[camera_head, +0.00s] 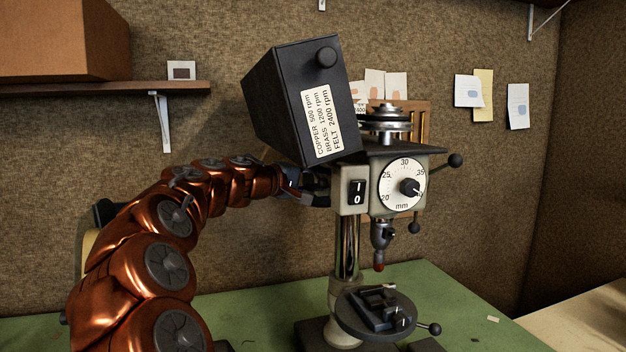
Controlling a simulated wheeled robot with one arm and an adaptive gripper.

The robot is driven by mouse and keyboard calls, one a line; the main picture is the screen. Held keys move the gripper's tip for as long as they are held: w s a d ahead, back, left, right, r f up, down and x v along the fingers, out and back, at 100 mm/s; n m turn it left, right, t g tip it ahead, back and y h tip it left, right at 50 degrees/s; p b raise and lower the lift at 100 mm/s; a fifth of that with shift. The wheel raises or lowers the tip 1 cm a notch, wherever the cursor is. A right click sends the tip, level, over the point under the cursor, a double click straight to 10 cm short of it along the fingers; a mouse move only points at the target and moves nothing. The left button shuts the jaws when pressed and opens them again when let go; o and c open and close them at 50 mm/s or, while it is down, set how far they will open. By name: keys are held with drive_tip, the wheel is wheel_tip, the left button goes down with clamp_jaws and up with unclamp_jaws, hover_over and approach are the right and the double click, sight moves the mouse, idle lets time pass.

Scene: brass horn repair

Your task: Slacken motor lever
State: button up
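A bench drill press stands on the green bench, its grey head (354,190) at the centre right. Its black belt cover (275,105) is tilted up and open, with a speed label on its front. A stepped pulley (386,122) shows behind it. My copper arm reaches in from the lower left, and my gripper (308,188) is at the left side of the head, just under the cover. Its fingertips are small and partly hidden, so I cannot tell if they are open or touching anything. I cannot make out the motor lever; that side is hidden by the cover and my gripper.
A shelf (110,89) with a cardboard box is at upper left. The green bench top (465,295) is mostly clear at right.

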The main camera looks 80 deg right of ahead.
drive_tip(key=shift+w+a+r, duration=0.1)
drive_tip(key=shift+a, duration=0.05)
drive_tip(key=shift+w+a, duration=0.2)
drive_tip(key=v, duration=1.1)
drive_tip(key=shift+s+a, duration=0.15)
drive_tip(key=shift+a, duration=0.05)
